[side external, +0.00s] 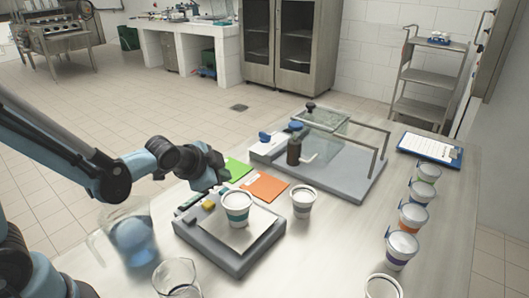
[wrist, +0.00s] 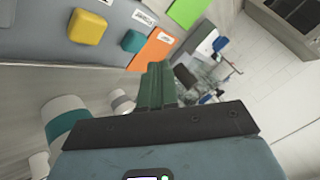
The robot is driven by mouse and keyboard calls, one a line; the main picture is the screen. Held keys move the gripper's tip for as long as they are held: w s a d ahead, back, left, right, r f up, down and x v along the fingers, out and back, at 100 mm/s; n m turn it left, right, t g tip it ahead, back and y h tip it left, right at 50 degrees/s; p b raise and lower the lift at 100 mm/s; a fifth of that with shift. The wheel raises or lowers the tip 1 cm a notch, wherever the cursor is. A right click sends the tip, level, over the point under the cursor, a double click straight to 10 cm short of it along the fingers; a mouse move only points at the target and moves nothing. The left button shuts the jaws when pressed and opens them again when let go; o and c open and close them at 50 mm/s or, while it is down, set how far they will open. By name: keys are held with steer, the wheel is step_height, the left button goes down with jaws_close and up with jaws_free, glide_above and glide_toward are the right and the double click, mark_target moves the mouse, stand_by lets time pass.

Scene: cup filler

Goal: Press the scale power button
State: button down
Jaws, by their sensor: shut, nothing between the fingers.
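The grey scale (side external: 205,246) stands near the table's front, with a teal-banded cup (side external: 237,208) on its metal plate. A yellow button (side external: 208,205) shows on its panel; the wrist view shows the yellow button (wrist: 88,27) and a teal button (wrist: 133,41) beside a small white label. My gripper (side external: 217,184) is shut and empty, above the scale's far left edge. In the wrist view its fingers (wrist: 155,85) are together, apart from the teal button and seen against the orange card.
Orange (side external: 264,187) and green (side external: 237,169) cards lie behind the scale. A white cup (side external: 303,202) stands right of it. A pitcher (side external: 132,238) and a glass beaker (side external: 176,279) are at the left. Several cups line the right side. A grey tray (side external: 350,185) with a frame is behind.

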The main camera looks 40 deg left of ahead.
steer(key=shift+r, duration=2.25)
steer(key=n+g, duration=0.2)
steer(key=n, duration=0.5)
glide_toward(223, 193)
steer(key=s+a+r, duration=0.1)
steer(key=s+r, duration=0.3)
steer(key=shift+s+n+h, duration=0.4)
steer(key=shift+s+h, duration=0.1)
steer(key=shift+s, duration=0.4)
